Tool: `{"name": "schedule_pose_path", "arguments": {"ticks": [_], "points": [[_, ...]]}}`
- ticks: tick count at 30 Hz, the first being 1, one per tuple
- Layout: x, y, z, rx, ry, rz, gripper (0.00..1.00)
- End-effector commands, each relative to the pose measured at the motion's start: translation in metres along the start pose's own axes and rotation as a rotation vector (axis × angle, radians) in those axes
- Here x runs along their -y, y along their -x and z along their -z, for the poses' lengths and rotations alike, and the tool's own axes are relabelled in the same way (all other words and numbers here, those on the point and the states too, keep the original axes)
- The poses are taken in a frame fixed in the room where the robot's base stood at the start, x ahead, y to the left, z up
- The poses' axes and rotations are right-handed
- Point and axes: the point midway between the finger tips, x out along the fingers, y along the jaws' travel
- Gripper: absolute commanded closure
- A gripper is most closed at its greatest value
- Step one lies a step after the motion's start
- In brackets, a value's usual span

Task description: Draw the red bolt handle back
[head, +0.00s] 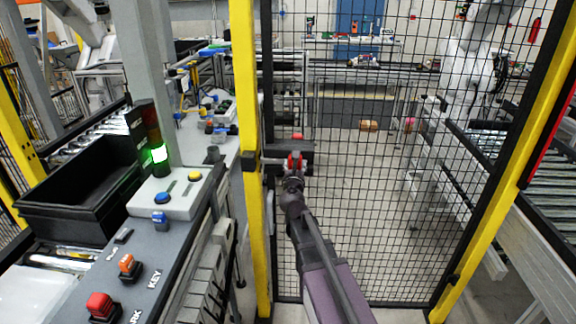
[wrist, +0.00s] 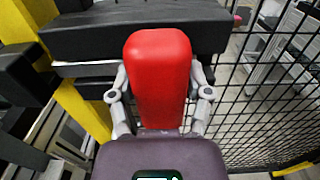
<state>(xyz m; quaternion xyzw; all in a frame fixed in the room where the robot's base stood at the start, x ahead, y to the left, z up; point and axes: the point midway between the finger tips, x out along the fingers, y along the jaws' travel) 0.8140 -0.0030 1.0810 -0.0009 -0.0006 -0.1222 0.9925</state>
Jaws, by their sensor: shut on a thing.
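The red bolt handle (wrist: 158,75) stands up between the two fingers of my gripper (wrist: 160,100) in the wrist view, with a finger against each side. Behind it is a black bolt housing (wrist: 90,32) beside the yellow post. In the head view the red handle (head: 295,161) shows small at the tip of my gripper (head: 293,182), next to the black housing (head: 296,147) on the mesh gate. My gripper is shut on the handle. The handle's lower end is hidden by my gripper's body.
A yellow post (head: 247,130) stands just left of the handle, and the black mesh gate (head: 380,200) spans right to another yellow post (head: 490,200). A grey console (head: 150,262) with coloured buttons and a black bin (head: 80,200) stand at the left.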

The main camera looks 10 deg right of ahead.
Motion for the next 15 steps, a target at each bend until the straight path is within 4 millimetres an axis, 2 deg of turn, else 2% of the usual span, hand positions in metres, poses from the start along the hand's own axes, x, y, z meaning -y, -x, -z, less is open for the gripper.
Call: {"name": "schedule_pose_path", "arguments": {"ticks": [6,7,9,10,15], "points": [[0.0022,-0.0017,-0.0003,0.000,0.002,0.015,0.97],[0.0018,-0.0016,-0.0003,0.000,0.002,0.015,0.27],[0.0005,-0.0011,-0.0003,0.000,0.002,0.013,0.06],[-0.0002,-0.0007,-0.0002,0.000,0.002,0.011,0.01],[-0.0050,0.0008,-0.0001,0.000,0.002,0.004,0.01]]}}
